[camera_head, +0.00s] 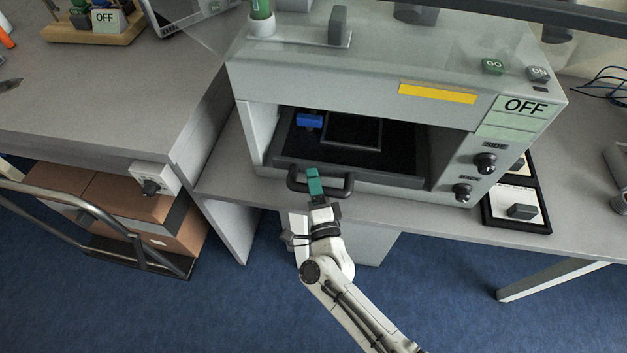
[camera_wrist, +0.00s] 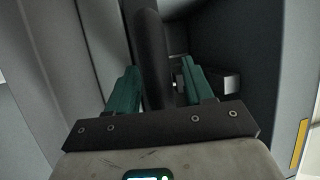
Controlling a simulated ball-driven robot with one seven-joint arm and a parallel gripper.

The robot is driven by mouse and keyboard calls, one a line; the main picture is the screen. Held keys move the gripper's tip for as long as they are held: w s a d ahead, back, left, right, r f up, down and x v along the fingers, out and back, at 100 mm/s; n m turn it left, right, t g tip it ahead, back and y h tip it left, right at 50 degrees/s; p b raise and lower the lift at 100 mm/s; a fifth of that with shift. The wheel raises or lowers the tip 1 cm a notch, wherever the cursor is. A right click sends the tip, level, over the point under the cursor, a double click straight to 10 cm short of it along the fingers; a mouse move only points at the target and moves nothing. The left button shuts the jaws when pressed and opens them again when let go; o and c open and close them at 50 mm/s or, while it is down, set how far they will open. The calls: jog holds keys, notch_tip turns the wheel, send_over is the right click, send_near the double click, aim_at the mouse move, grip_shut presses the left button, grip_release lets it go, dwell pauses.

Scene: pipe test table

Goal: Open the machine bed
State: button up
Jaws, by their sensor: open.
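The machine (camera_head: 352,68) is a grey box on the table with an open front. Its dark bed (camera_head: 400,163) sits inside the opening, holding a blue block (camera_head: 309,120) and a dark square frame (camera_head: 352,131). A black bar handle (camera_head: 338,190) sticks out at the bed's front edge. My gripper (camera_head: 314,180), with green fingers, is at the left part of the handle. In the wrist view, the black handle bar (camera_wrist: 150,60) runs between the two spread green fingers of my gripper (camera_wrist: 160,88). Whether a finger touches the bar is unclear.
Black knobs (camera_head: 484,163) and an OFF panel (camera_head: 524,107) are on the machine's right front. A dark tray (camera_head: 516,217) lies right of it. A left table (camera_head: 120,90) and a cart with boxes (camera_head: 130,205) stand left. Blue floor (camera_head: 440,290) is clear in front.

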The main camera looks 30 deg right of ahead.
jog(key=shift+w, duration=0.15)
grip_shut()
dwell(0.4)
